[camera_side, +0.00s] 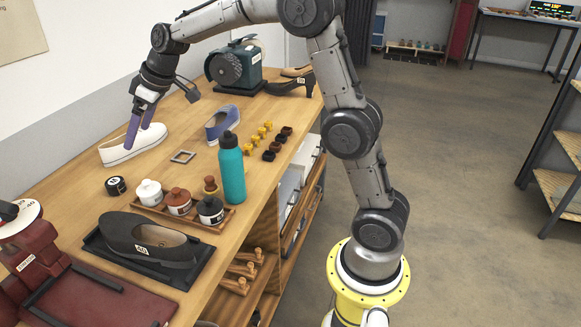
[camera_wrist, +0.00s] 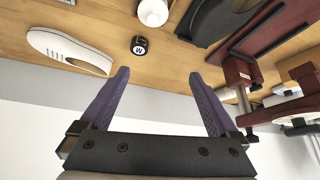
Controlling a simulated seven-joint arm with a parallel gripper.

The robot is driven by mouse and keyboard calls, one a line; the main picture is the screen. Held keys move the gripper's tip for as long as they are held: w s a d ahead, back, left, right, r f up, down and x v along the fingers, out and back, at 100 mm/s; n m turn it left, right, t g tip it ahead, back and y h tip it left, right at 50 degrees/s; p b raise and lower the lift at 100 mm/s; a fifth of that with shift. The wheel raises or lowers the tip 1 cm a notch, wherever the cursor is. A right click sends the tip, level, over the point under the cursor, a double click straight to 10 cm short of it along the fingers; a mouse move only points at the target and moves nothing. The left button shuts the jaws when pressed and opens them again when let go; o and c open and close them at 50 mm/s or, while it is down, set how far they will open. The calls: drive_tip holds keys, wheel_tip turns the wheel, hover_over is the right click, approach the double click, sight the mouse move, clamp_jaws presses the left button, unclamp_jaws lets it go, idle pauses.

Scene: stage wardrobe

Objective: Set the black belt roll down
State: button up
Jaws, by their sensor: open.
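The black belt roll (camera_side: 116,186), a small black cylinder with a white label, rests on the wooden table in front of the white shoe. It also shows in the wrist view (camera_wrist: 140,46), beyond the fingertips and apart from them. My gripper (camera_side: 138,138) is open, its two purple fingers spread with nothing between them. It also shows in the wrist view (camera_wrist: 159,75). In the side view the fingers overlap the white shoe (camera_side: 118,151); in the wrist view that shoe (camera_wrist: 62,50) lies left of them.
A wooden tray (camera_side: 222,222) of jars and a teal bottle (camera_side: 231,172) stand right of the roll. A dark shoe on a black tray (camera_side: 176,277) and a red press (camera_side: 38,262) are nearer the camera. A square frame (camera_side: 183,157) lies behind. Bare tabletop surrounds the roll.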

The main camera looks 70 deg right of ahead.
drive_tip(key=s+a+r+m+h, duration=0.1)
drive_tip(key=s+a+r, duration=0.1)
drive_tip(key=s, duration=1.2)
drive_tip(key=s+a+r+m, duration=0.1)
drive_tip(key=s+r, duration=0.1)
drive_tip(key=s, duration=1.2)
drive_tip(key=s+f+m+h, duration=0.1)
drive_tip(key=s+f, duration=0.3)
drive_tip(key=s, duration=0.5)
drive_tip(key=shift+s+d+f, duration=0.2)
drive_tip(key=shift+d+f, duration=0.1)
